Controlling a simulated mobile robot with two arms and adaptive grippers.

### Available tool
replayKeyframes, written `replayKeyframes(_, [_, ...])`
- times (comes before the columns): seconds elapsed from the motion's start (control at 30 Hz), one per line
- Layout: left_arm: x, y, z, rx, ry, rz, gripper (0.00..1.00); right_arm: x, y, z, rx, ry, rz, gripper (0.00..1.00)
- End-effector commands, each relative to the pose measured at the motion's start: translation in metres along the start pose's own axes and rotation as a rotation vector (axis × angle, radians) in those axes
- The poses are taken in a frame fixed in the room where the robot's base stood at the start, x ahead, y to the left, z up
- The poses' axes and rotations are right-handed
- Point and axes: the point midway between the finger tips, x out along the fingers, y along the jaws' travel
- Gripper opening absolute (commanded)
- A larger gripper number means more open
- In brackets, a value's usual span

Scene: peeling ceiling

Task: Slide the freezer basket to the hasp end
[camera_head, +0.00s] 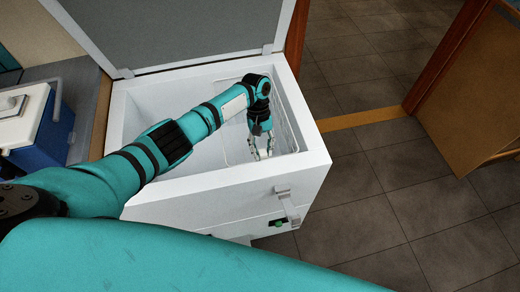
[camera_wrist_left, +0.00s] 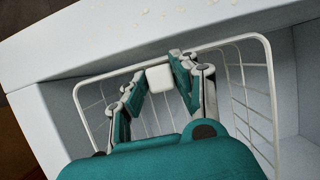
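The freezer basket is a white wire basket (camera_head: 285,113) inside the open white chest freezer (camera_head: 220,196), toward its right part in the head view. In the left wrist view, its wire rim (camera_wrist_left: 232,41) runs close along the freezer wall. My left gripper (camera_head: 264,148) reaches down into the freezer at the basket. In the left wrist view, the fingers (camera_wrist_left: 160,74) are on both sides of a small white block (camera_wrist_left: 159,79) at the basket's rim and appear shut on it. The hasp (camera_head: 285,193) is on the freezer's outer front, toward the right. My right gripper is not in view.
The freezer lid (camera_head: 190,30) stands open behind. A blue and white cooler (camera_head: 38,125) is at the left. A wooden door (camera_head: 475,85) stands at the right. The tiled floor (camera_head: 400,195) right of the freezer is clear.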

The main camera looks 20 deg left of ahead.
Motion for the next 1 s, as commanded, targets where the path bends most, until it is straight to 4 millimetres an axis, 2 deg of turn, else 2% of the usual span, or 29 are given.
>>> replayKeyframes(0.03, [0.0,0.001,0.001,0.001,-0.001,0.002,0.31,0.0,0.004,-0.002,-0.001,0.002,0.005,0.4])
replayKeyframes(0.2, [0.0,0.001,0.001,0.001,-0.001,0.001,0.5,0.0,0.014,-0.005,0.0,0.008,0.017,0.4])
replayKeyframes(0.53, [-0.006,0.001,0.0,0.0,0.001,0.001,0.5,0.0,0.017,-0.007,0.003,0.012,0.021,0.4])
replayKeyframes(0.67, [-0.026,0.001,0.0,0.001,0.002,0.003,0.5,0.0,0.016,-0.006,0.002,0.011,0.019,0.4])
replayKeyframes(1.0, [-0.096,0.001,0.0,0.0,0.001,0.002,0.5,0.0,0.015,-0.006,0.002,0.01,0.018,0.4])
